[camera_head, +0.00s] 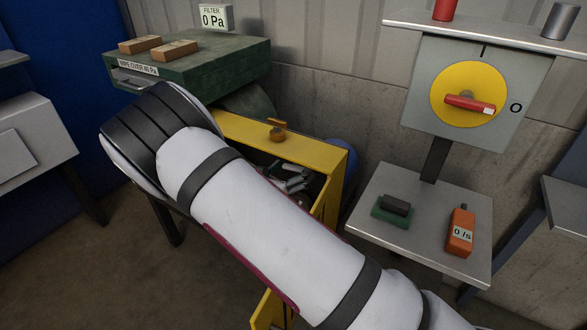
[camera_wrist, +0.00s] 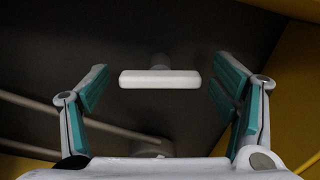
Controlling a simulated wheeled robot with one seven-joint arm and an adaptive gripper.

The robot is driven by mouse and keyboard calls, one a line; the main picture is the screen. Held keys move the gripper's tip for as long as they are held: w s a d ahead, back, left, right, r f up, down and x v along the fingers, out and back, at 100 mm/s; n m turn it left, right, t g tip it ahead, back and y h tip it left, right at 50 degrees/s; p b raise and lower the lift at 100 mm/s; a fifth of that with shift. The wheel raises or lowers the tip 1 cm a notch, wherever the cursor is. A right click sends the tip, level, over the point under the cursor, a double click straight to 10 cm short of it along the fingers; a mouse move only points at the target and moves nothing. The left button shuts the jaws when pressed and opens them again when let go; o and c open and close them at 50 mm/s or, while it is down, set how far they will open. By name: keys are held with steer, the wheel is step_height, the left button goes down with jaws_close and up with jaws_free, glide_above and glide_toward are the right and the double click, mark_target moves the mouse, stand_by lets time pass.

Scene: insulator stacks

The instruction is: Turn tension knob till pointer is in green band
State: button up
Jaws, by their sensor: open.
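A pale bar-shaped handle (camera_wrist: 160,78) on a short round stem stands out from a dark surface in the wrist view. It may be the tension knob, but no label shows. My gripper (camera_wrist: 158,68) is open, with one teal-padded finger on each side of the handle and a visible gap to both. In the head view my white arm reaches over the yellow-framed machine (camera_head: 315,151), and its far end hides my gripper and the handle. I see no pointer or green band in either view.
A grey panel with a yellow disc and red switch handle (camera_head: 470,104) stands at right, beside an "O". Below it, a metal shelf (camera_head: 420,240) holds an orange "0 /s" meter (camera_head: 461,232) and a green-based block (camera_head: 393,209). A green cabinet (camera_head: 200,75) stands behind my arm.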

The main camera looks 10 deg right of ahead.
steer(key=shift+w+d, duration=0.35)
steer(key=shift+d, duration=0.05)
steer(key=c, duration=1.2)
steer(key=shift+n, duration=0.4)
steer(key=n+p, duration=0.2)
steer(key=shift+r+n, duration=0.1)
steer(key=shift+n, duration=0.3)
steer(key=n+p, duration=0.1)
steer(key=n, duration=0.3)
steer(key=shift+a, duration=0.1)
